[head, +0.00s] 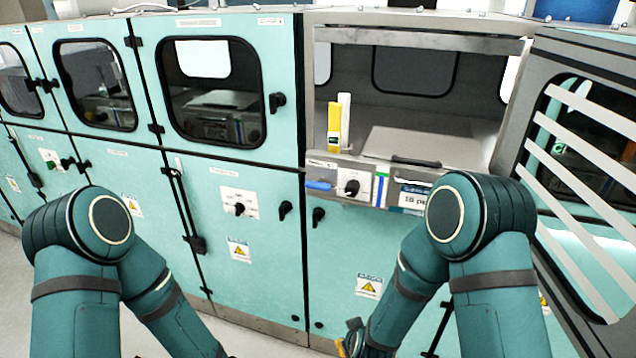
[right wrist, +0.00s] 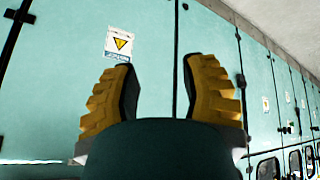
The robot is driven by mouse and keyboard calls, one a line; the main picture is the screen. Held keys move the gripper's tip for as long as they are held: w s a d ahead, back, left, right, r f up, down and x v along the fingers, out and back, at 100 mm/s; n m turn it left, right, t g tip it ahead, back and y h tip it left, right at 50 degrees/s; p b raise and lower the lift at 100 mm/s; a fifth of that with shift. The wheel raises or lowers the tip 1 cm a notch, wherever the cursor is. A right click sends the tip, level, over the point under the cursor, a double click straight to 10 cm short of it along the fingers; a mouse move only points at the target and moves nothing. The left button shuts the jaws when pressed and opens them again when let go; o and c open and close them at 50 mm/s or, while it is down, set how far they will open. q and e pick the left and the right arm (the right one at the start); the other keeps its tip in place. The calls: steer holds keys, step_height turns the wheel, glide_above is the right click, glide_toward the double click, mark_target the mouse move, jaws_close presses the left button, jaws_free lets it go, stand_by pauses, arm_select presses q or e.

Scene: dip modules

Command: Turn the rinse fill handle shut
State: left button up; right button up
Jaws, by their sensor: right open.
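The open module has a front panel (head: 378,180) below its chamber. On it are a blue handle (head: 319,185), lying roughly level, and a black rotary knob (head: 352,187) on a white plate. Another black knob (head: 239,208) sits on a white plate on the closed cabinet to the left. The labels are too small to read, so I cannot tell which is the rinse fill handle. My right gripper (right wrist: 157,62) is open and empty, its yellow fingers apart before a teal door. In the head view it is low, below the panel. My left gripper is outside the head view.
The module's barred door (head: 590,150) stands open at the right. A yellow bottle-like item (head: 334,127) stands in the chamber, beside a grey lid (head: 420,146) with a black handle. Closed teal cabinets (head: 220,80) run to the left. Space before the panel's left part looks clear.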

steer(key=w+a+r+n+t+h+p, duration=0.1)
steer(key=w+a+r+n+t+h, duration=0.3)
steer(key=w+r, duration=0.6)
steer(key=n+t+h+p, duration=0.2)
steer(key=n+t, duration=0.4)
glide_toward(317, 188)
steer(key=x, duration=1.1)
steer(key=shift+c, duration=0.4)
jaws_close()
